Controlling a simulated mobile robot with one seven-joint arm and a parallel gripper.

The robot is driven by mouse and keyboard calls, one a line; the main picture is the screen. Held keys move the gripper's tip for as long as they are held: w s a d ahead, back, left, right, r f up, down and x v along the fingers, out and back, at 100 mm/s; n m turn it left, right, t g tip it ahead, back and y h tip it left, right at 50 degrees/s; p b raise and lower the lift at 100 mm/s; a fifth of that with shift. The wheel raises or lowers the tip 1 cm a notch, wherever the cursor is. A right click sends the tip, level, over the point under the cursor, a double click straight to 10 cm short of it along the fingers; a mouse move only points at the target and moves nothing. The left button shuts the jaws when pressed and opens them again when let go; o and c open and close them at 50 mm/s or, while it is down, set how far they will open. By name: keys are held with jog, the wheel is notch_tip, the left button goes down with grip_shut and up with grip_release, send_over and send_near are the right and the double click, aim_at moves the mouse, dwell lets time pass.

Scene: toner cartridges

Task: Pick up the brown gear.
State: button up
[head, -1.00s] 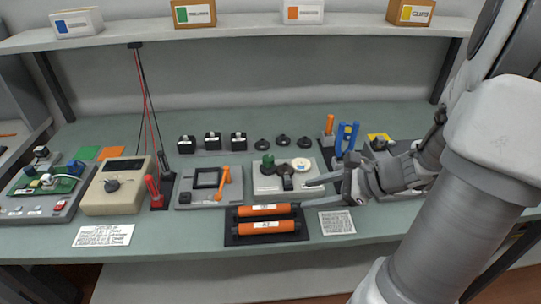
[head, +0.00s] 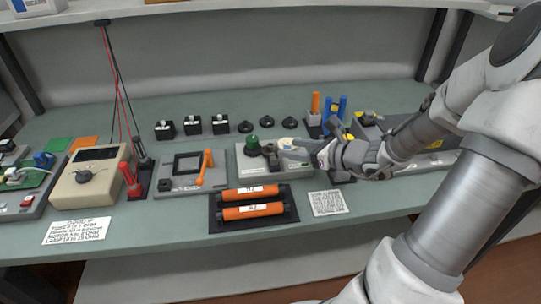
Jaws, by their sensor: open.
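A light grey plate (head: 247,171) lies in the middle of the bench. It bears a green round part (head: 252,146), a small dark part (head: 269,149) that may be the brown gear, and a pale disc (head: 287,143). The dark part is too small for me to tell its colour or teeth surely.
Several black parts, including round knobs (head: 268,125), stand behind the plate. Two orange cartridges (head: 252,211) lie in a dark tray in front. An orange-handled frame plate (head: 186,184) is left; a blue-handled tool (head: 338,107) stands behind right.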

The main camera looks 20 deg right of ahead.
aim_at(269, 145)
jog(key=shift+b+x, duration=1.2)
jog(key=shift+x, duration=2.4)
jog(key=shift+s, duration=0.1)
grip_shut()
